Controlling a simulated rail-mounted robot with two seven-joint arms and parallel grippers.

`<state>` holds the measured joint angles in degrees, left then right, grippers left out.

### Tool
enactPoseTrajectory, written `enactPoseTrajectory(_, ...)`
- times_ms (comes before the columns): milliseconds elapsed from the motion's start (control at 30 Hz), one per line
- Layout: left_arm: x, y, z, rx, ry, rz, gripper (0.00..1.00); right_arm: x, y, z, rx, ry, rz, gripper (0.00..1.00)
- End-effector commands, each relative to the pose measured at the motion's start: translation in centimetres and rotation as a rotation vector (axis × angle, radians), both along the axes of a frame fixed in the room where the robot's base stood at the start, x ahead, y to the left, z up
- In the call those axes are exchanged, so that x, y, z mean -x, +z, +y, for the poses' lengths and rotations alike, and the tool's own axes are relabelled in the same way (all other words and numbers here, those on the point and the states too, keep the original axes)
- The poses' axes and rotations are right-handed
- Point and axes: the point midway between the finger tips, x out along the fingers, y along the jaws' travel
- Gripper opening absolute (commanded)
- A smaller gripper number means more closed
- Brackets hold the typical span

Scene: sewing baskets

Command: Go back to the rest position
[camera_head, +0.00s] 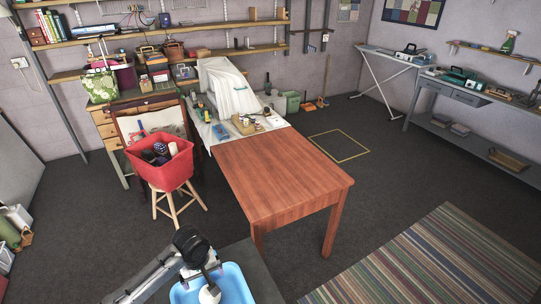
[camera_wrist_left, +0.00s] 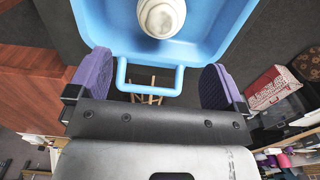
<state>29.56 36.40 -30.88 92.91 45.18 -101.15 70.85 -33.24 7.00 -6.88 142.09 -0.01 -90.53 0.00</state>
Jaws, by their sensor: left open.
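A light-blue basket (camera_head: 242,286) stands at the bottom of the head view on a dark grey surface. In the left wrist view the basket (camera_wrist_left: 205,40) fills the top, with a white rounded object (camera_wrist_left: 161,16) inside it and its handle (camera_wrist_left: 150,90) facing my gripper. My left gripper (camera_head: 203,272) is at the basket in the head view. In the left wrist view its purple-padded fingers (camera_wrist_left: 157,84) are wide apart, one on each side of the handle, with gaps to both, and hold nothing. My right gripper is in neither view.
A red basket (camera_head: 163,174) with spools sits on a wooden stool (camera_head: 172,204). A bare wooden table (camera_head: 285,170) stands ahead, with a draped white machine (camera_head: 228,90) behind it. A striped rug (camera_head: 435,265) lies at right. Dark floor is open between rug and table.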

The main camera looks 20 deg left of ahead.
Motion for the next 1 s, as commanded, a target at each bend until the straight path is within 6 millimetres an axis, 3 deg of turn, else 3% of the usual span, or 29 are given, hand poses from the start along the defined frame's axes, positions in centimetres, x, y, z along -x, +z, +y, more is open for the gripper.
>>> enactPoseTrajectory(167,0.0,0.0,0.0,0.000,-0.073,0.000,0.97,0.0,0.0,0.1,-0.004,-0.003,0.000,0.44)
enactPoseTrajectory(400,-1.3,0.6,0.4,-0.074,-0.505,-0.079,0.97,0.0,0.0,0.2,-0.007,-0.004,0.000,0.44)
enactPoseTrajectory(567,-3.1,4.8,-0.2,-0.250,-0.835,-0.241,0.97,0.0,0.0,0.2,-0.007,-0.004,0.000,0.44)
enactPoseTrajectory(733,-4.3,11.4,-2.8,-0.455,-1.073,-0.455,0.97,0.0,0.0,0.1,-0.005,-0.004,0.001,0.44)
enactPoseTrajectory(867,-2.7,13.9,-5.1,-0.559,-1.165,-0.579,0.97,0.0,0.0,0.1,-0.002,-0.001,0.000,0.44)
enactPoseTrajectory(1000,0.8,14.2,-7.0,-0.599,-1.170,-0.672,0.97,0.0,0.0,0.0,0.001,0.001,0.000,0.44)
